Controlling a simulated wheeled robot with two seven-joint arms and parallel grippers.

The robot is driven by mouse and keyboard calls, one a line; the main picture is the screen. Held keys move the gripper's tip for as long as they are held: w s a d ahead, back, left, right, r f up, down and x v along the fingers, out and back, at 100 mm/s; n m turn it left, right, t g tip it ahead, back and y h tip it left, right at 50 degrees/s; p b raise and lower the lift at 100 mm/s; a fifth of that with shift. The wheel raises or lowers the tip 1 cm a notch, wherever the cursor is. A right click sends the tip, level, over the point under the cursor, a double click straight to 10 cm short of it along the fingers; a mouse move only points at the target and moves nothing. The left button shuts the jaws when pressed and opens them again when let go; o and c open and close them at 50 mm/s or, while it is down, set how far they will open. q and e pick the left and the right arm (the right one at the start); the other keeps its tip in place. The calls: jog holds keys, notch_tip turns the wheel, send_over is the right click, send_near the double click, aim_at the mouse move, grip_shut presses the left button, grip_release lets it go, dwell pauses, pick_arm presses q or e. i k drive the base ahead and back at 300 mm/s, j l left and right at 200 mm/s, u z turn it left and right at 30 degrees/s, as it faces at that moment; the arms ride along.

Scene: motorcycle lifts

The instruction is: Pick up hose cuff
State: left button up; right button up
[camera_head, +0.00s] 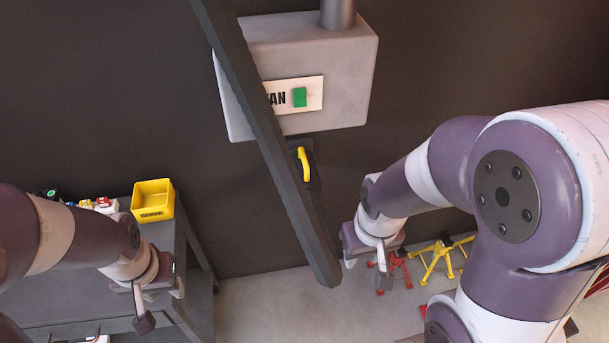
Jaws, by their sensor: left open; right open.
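I cannot clearly make out a hose cuff. A long dark bar or hose (262,130) hangs diagonally from the top edge, its lower end beside my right gripper. A yellow handle (304,163) on a dark plate sits on the wall, partly behind the dark bar; I cannot tell whether it belongs to the cuff. My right gripper (366,268) is open and empty, just right of the bar's lower end, apparently apart from it. My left gripper (160,305) is open and empty over the right end of the grey bench, far from the handle.
A grey fan box (345,75) with a green switch (299,97) is on the dark wall. A yellow bin (153,200) and small items stand on the grey bench (188,250). Red (398,268) and yellow (436,262) stands are on the floor at right. Floor between is clear.

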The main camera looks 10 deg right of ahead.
aim_at(304, 160)
jog(key=z, duration=0.55)
jog(key=j+z, duration=0.15)
jog(key=z, duration=1.55)
jog(key=k+z, duration=0.1)
jog(key=z, duration=1.05)
jog(key=k+z, duration=0.1)
jog(key=z, duration=1)
jog(key=j+u, duration=0.15)
jog(key=u, duration=0.3)
jog(key=j+u, duration=0.15)
jog(key=u, duration=0.35)
jog(key=j+u, duration=0.1)
jog(key=u, duration=0.35)
jog(key=j+u, duration=0.15)
jog(key=u, duration=0.35)
jog(key=i+j+u, duration=0.1)
jog(key=u, duration=0.35)
jog(key=j+u, duration=0.1)
jog(key=u, duration=0.4)
jog(key=i+l, duration=0.05)
